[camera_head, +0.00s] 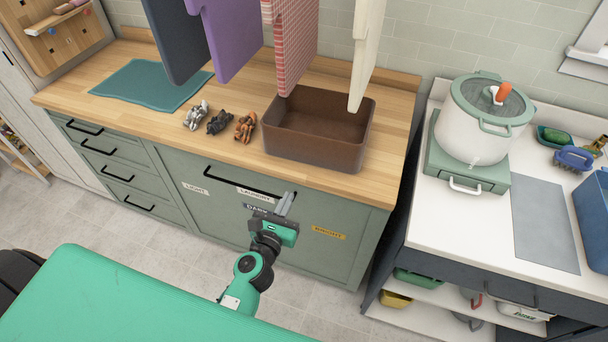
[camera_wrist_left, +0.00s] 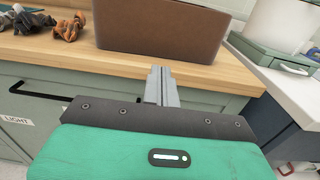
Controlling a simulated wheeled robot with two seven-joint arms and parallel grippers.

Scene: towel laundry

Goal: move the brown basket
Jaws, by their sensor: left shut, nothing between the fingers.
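The brown basket (camera_head: 318,133) stands upright on the wooden counter (camera_head: 230,120), near its front edge, below the hanging towels. It looks empty where I can see inside. In the left wrist view the basket (camera_wrist_left: 160,28) is ahead, beyond the fingertips. My left gripper (camera_head: 287,203) is shut and empty, in front of the cabinet and below the counter top, apart from the basket. Its closed fingers also show in the left wrist view (camera_wrist_left: 161,85). My right gripper is not in view.
Hanging towels, including a purple one (camera_head: 232,40) and a white one (camera_head: 364,55), reach down close to the basket. A teal cloth (camera_head: 150,85) lies further left. A white pot (camera_head: 480,125) stands on the right-hand counter.

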